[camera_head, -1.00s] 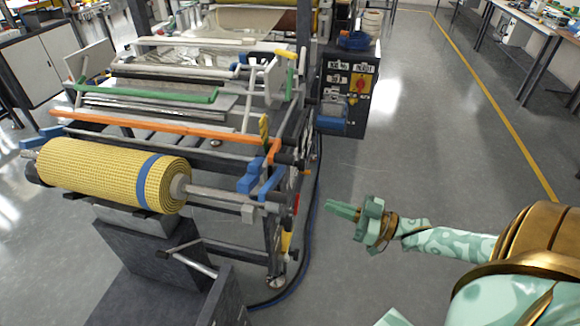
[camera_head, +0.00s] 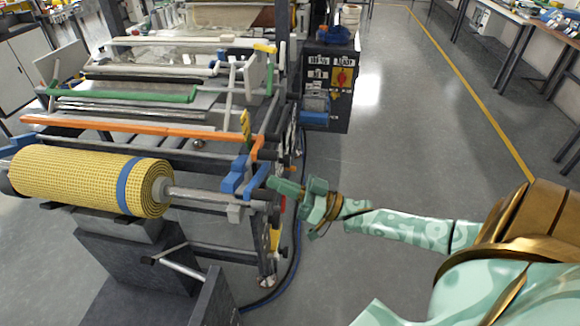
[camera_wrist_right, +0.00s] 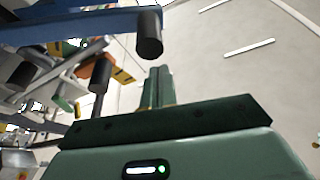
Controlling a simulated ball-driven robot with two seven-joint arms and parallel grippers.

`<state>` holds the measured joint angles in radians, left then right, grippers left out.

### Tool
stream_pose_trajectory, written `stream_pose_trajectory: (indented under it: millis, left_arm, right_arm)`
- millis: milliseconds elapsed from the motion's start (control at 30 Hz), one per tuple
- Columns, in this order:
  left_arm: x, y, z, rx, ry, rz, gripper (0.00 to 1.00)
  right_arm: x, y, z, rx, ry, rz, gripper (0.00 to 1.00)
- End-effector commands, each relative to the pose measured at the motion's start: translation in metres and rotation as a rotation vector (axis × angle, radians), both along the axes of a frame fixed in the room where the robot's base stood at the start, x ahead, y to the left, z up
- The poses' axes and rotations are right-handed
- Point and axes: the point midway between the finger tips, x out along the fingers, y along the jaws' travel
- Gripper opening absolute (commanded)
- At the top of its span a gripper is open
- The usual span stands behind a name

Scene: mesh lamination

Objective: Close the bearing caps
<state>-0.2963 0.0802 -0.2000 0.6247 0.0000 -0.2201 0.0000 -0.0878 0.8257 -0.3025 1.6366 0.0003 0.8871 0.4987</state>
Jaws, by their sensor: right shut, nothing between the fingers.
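The yellow mesh roll (camera_head: 85,180) with a blue band lies across the front of the machine, its grey shaft (camera_head: 198,194) reaching right to the bearing. At that end stand a blue cap part (camera_head: 236,174) and a tilted blue bar (camera_head: 262,178) beside it. Another blue piece (camera_head: 22,141) shows at the roll's left end. My right gripper (camera_head: 274,184) is shut and empty, its tips close to the right-hand blue parts; contact cannot be told. In the wrist view its shut fingers (camera_wrist_right: 158,86) point up, just below a black cylindrical knob (camera_wrist_right: 149,36) on a blue bar (camera_wrist_right: 85,27). My left gripper is not in view.
An orange bar (camera_head: 130,126) and a green bar (camera_head: 125,95) cross the machine behind the roll. A control box (camera_head: 326,85) stands behind my right gripper. A dark hose (camera_head: 296,255) runs along the floor. The grey floor to the right is clear.

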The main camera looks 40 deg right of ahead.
Motion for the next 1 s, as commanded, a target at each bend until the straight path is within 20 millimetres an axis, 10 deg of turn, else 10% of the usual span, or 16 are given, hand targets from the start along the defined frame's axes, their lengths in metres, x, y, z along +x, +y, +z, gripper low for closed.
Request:
stream_pose_trajectory:
  millis: [567, 1000]
  left_arm:
    - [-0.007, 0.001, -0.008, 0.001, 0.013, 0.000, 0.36]
    - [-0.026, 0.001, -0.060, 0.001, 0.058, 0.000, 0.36]
  right_arm:
    - [-0.003, 0.002, -0.017, -0.011, -0.010, 0.000, 0.00]
    - [-0.015, 0.016, -0.098, -0.253, -0.210, -0.001, 0.00]
